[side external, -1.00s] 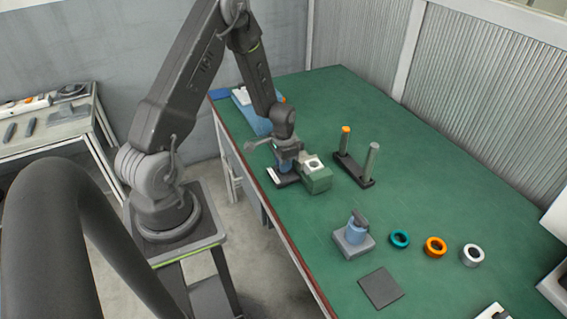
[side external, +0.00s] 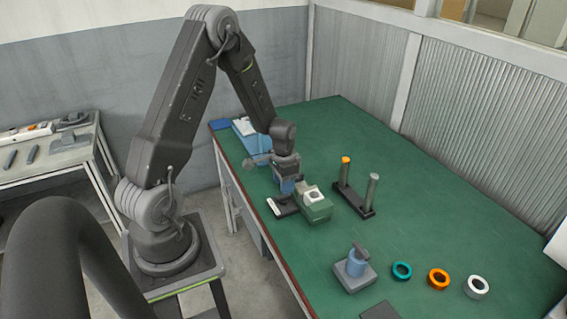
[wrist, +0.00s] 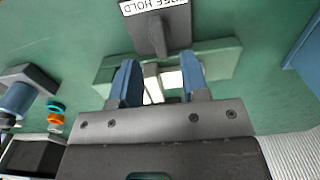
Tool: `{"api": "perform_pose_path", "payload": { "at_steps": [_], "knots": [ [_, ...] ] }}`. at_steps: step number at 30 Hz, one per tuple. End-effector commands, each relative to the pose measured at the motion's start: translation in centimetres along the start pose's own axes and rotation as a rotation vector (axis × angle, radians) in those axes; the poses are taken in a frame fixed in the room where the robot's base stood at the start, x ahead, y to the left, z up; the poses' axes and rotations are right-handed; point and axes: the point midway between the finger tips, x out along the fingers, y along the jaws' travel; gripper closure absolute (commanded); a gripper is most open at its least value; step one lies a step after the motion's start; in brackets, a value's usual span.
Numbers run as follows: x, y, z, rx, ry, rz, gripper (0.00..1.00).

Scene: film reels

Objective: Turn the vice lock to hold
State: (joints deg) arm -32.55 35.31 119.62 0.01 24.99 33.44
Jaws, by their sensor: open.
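The green vice (side external: 316,210) stands near the table's left edge, with a pale block (side external: 313,195) on top. Beside it is the dark lock plate (side external: 282,206) with a white label. In the wrist view the label's visible part reads "HOLD", upside down, and the grey lock lever (wrist: 152,36) reaches from the plate towards the vice (wrist: 225,62). My gripper (side external: 287,187) is above the lock, beside the vice. Its blue fingers (wrist: 159,64) are apart, with the lever's end between them in the picture. I cannot tell whether they touch it.
A rack with two posts (side external: 358,200) stands right of the vice. A blue fixture (side external: 355,263) on a grey base is nearer the camera. Teal (side external: 402,271), orange (side external: 438,279) and white (side external: 476,287) rings lie to its right. The table's right side is largely clear.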

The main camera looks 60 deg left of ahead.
Motion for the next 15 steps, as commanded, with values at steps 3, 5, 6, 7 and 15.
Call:
{"api": "perform_pose_path", "payload": {
  "at_steps": [3,5,6,7,15],
  "knots": [
    [-3.0,-0.1,-0.1,0.000,0.006,-0.004,0.58],
    [-4.3,0.0,0.0,0.001,0.005,-0.003,0.58],
    [-5.1,0.0,-0.1,0.001,0.005,-0.003,0.58],
    [-5.6,0.0,0.0,0.001,0.004,-0.002,0.58],
    [-8.8,0.0,0.0,0.001,0.001,-0.001,0.58]
  ]
}}
